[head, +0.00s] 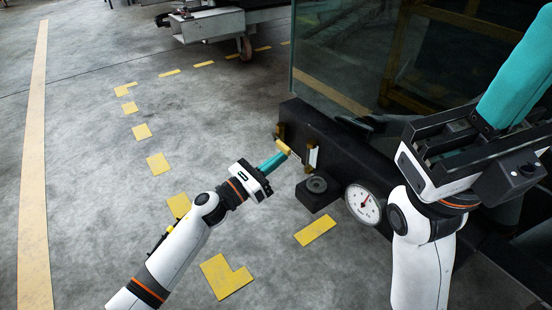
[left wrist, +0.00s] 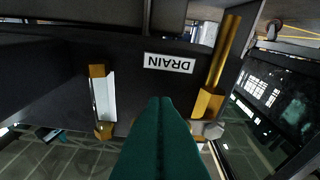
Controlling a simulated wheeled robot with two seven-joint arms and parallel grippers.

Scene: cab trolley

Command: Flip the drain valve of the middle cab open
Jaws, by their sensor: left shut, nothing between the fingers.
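The drain valve has a long yellow lever (left wrist: 223,52) and a brass-coloured body, right of an upside-down DRAIN label (left wrist: 169,63) in the left wrist view. In the head view the yellow lever (head: 284,147) sits on the left part of the dark cab's lower beam (head: 322,128). My left gripper (head: 281,157) is shut and empty, its teal fingertips close to the lever. The shut fingers (left wrist: 160,105) also show in the left wrist view, left of the lever; contact is unclear. My right gripper's teal fingers (head: 516,85) point up and right, tips cut off.
A white gauge strip with yellow brackets (left wrist: 104,95) is beside the label. A black block with a round knob (head: 317,187) and a dial gauge (head: 363,203) are to the right in the head view. Glass stands above the beam. Open floor lies left.

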